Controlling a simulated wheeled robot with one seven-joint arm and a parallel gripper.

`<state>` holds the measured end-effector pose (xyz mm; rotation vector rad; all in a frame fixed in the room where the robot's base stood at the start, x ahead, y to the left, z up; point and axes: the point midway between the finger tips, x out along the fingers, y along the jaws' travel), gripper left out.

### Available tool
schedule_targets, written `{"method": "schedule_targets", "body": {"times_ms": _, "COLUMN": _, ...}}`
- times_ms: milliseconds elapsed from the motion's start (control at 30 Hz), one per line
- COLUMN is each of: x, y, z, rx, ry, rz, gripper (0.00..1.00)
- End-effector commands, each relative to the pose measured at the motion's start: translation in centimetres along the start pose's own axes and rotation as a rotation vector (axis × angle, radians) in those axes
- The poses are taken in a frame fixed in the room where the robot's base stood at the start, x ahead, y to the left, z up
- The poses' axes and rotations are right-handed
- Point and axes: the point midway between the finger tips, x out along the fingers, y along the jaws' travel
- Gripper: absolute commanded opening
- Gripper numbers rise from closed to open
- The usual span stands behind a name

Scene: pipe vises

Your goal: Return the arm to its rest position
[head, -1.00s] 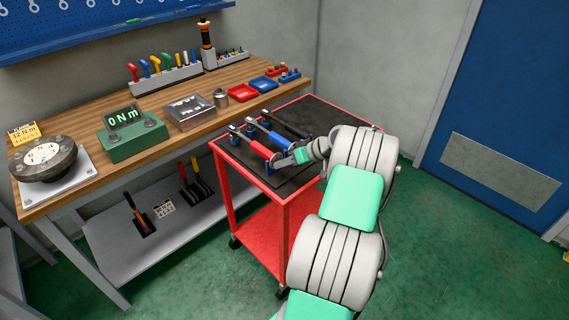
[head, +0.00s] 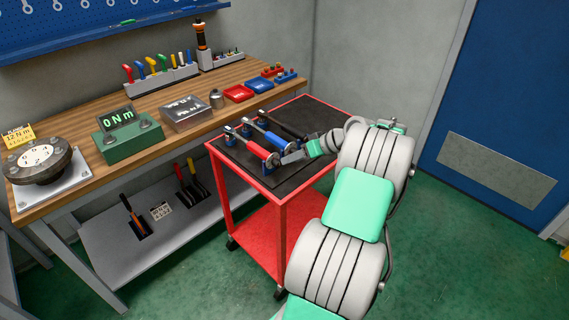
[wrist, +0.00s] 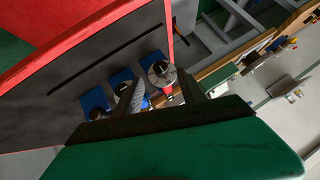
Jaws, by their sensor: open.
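My arm reaches over the red cart (head: 283,190), whose top is dark. My gripper (head: 286,158) is open and empty, low over the cart top beside the near end of the red-handled tool (head: 252,149). Whether a finger touches a tool cannot be told.
A wooden workbench (head: 85,165) stands left of the cart, with a green display box (head: 128,140), a round flange fixture (head: 42,160), and red (head: 238,93) and blue (head: 259,86) trays. A blue door (head: 510,100) is at right.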

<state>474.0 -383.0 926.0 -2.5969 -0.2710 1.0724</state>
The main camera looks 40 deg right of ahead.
Motion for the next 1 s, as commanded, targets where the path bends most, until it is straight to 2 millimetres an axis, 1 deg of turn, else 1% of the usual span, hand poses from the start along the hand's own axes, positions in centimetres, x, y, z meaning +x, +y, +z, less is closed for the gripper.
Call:
{"method": "schedule_targets", "body": {"times_ms": 33, "x": -0.7, "y": 0.1, "z": 0.0, "rx": -0.002, "ry": 0.001, "rz": 0.001, "gripper": 0.48}}
{"method": "schedule_targets", "body": {"times_ms": 133, "x": -1.4, "y": 0.0, "z": 0.0, "rx": -0.002, "ry": -0.001, "rz": 0.000, "gripper": 0.48}}
{"method": "schedule_targets", "body": {"times_ms": 533, "x": -1.5, "y": -0.1, "z": 0.0, "rx": -0.002, "ry": -0.001, "rz": -0.001, "gripper": 0.48}}
{"method": "schedule_targets", "body": {"times_ms": 567, "x": -1.5, "y": -0.1, "z": 0.1, "rx": 0.020, "ry": -0.004, "rz": -0.002, "gripper": 0.48}}
{"method": "schedule_targets", "body": {"times_ms": 600, "x": -1.5, "y": 0.4, "z": 0.9, "rx": 0.069, "ry": -0.037, "rz": 0.011, "gripper": 0.48}}
{"method": "schedule_targets", "body": {"times_ms": 633, "x": -1.5, "y": 1.3, "z": 1.7, "rx": 0.111, "ry": -0.061, "rz": 0.040, "gripper": 0.48}}
{"method": "schedule_targets", "body": {"times_ms": 667, "x": -1.2, "y": 2.0, "z": 3.0, "rx": 0.166, "ry": -0.090, "rz": 0.061, "gripper": 0.48}}
{"method": "schedule_targets", "body": {"times_ms": 700, "x": -0.7, "y": 2.7, "z": 5.3, "rx": 0.248, "ry": -0.132, "rz": 0.083, "gripper": 0.48}}
{"method": "schedule_targets", "body": {"times_ms": 767, "x": 0.1, "y": 3.1, "z": 9.3, "rx": 0.380, "ry": -0.204, "rz": 0.115, "gripper": 0.48}}
{"method": "schedule_targets", "body": {"times_ms": 800, "x": 0.5, "y": 3.0, "z": 12.2, "rx": 0.470, "ry": -0.256, "rz": 0.136, "gripper": 0.48}}
{"method": "schedule_targets", "body": {"times_ms": 867, "x": 0.3, "y": 2.3, "z": 16.1, "rx": 0.595, "ry": -0.334, "rz": 0.177, "gripper": 0.48}}
{"method": "schedule_targets", "body": {"times_ms": 900, "x": -0.3, "y": 1.5, "z": 18.5, "rx": 0.678, "ry": -0.385, "rz": 0.216, "gripper": 0.48}}
{"method": "schedule_targets", "body": {"times_ms": 967, "x": -1.5, "y": -0.4, "z": 21.2, "rx": 0.771, "ry": -0.461, "rz": 0.278, "gripper": 0.48}}
{"method": "schedule_targets", "body": {"times_ms": 1000, "x": -2.1, "y": -2.1, "z": 22.2, "rx": 0.807, "ry": -0.510, "rz": 0.320, "gripper": 0.48}}
